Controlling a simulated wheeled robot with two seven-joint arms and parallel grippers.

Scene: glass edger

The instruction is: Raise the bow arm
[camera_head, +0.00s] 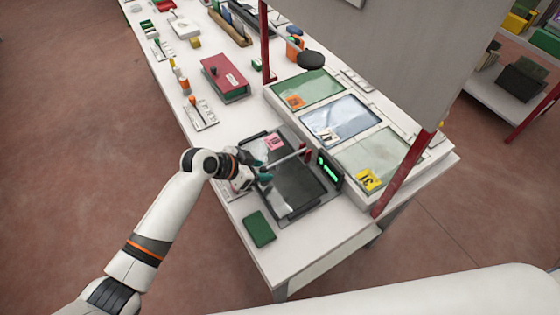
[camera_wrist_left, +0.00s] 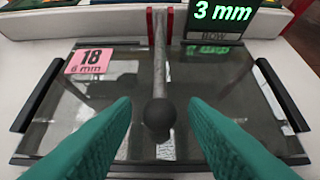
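The bow arm (camera_wrist_left: 161,62) is a slim grey metal rod with a round black knob (camera_wrist_left: 159,116) at its near end. It lies across a dark-framed glass pane (camera_wrist_left: 240,95) and runs to a red mount (camera_wrist_left: 165,22) beside a display reading "3 mm", with "BOW" below. In the head view the rod (camera_head: 288,158) also shows over the pane. My left gripper (camera_head: 262,169) has teal fingers. In the left wrist view they stand open on either side of the knob, with gaps visible. Whether the knob touches the glass cannot be told. My right gripper is not in view.
A pink "18 / 6 mm" tag (camera_wrist_left: 91,61) lies on the pane. The green-lit display (camera_head: 328,170) stands right of it. Behind are green and blue glass panes (camera_head: 345,117) in trays. A green block (camera_head: 259,228) lies in front; a red box (camera_head: 225,80) is farther back. A red post (camera_head: 403,172) stands at right.

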